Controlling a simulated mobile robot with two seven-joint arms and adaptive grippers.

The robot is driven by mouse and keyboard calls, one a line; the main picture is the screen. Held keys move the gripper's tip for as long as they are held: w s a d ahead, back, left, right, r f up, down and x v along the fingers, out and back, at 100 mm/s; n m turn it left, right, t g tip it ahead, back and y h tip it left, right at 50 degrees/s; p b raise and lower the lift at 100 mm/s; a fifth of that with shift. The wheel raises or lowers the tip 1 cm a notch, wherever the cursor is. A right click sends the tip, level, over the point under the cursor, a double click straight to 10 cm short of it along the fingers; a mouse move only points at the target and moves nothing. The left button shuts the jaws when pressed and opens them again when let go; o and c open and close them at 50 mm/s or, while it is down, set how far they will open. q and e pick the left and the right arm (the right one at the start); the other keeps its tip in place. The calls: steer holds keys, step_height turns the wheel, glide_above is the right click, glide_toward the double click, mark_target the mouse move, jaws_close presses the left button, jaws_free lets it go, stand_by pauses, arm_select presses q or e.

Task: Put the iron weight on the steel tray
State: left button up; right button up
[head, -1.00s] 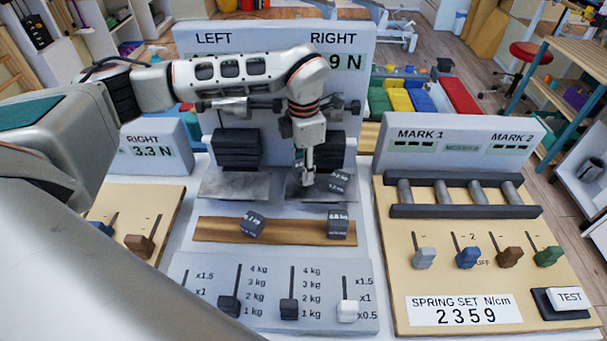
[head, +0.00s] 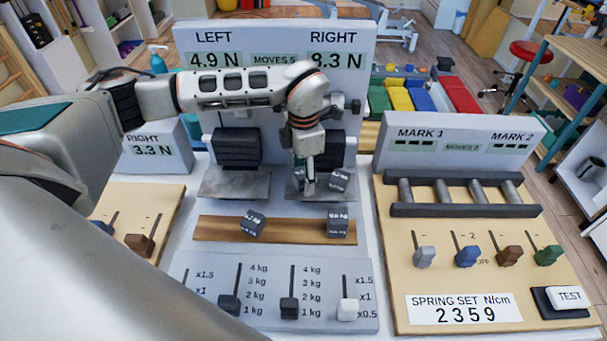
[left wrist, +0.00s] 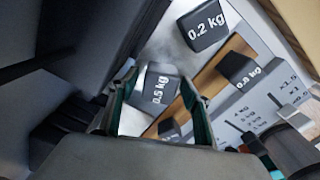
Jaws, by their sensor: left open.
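My left gripper (head: 308,184) is open and points down over the right steel tray (head: 293,197). In the left wrist view, its fingers (left wrist: 160,97) stand on either side of a dark grey weight marked 0.5 kg (left wrist: 158,88). I cannot tell whether they touch it. A weight marked 0.2 kg (left wrist: 205,26) lies on the same tray and shows right of the gripper in the head view (head: 340,180). Two more dark weights, left (head: 253,223) and right (head: 338,223), sit on the wooden strip. Which weight is iron is unclear.
The left steel tray (head: 235,187) is free of small weights. Black block stacks (head: 238,148) stand behind the trays. The display (head: 275,40) reads 4.9 N left and 8.3 N right. A slider panel (head: 270,290) lies in front, a spring board (head: 460,270) to the right.

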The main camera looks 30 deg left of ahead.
mark_target(303, 172)
arm_select(q)
step_height(303, 172, up, 12)
steer(key=shift+r+b, duration=0.2)
steer(key=shift+b, duration=0.2)
steer(key=shift+f, duration=0.1)
stand_by(0.5)
